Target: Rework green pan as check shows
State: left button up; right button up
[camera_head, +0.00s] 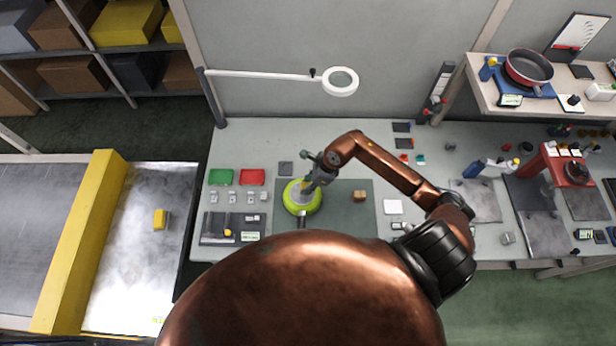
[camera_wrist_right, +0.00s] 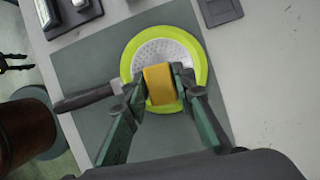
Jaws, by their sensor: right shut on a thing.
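The green pan (camera_head: 290,196) lies on the dark grey mat (camera_head: 348,188) on the bench, its dark handle pointing toward me. In the right wrist view the pan (camera_wrist_right: 203,65) shows a yellow-green rim, a pale speckled inside and a dark handle (camera_wrist_right: 84,98). My right gripper (camera_head: 306,186) is over the pan. In the right wrist view its fingers (camera_wrist_right: 160,85) are shut on a yellow block (camera_wrist_right: 160,86), held over the pan's inside. I cannot tell whether the block touches the pan.
Green (camera_head: 221,177) and red (camera_head: 252,177) trays stand left of the mat, with several small parts below them. A brown block (camera_head: 359,196) sits on the mat's right. A magnifier lamp (camera_head: 341,81) reaches over the back. A conveyor (camera_head: 140,245) with a yellow block is at left.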

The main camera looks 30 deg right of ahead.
aim_at(302, 185)
jog(key=shift+r+p, duration=0.4)
jog(key=shift+r, duration=0.55)
jog(key=shift+r+p, duration=0.7)
jog(key=shift+r, duration=0.7)
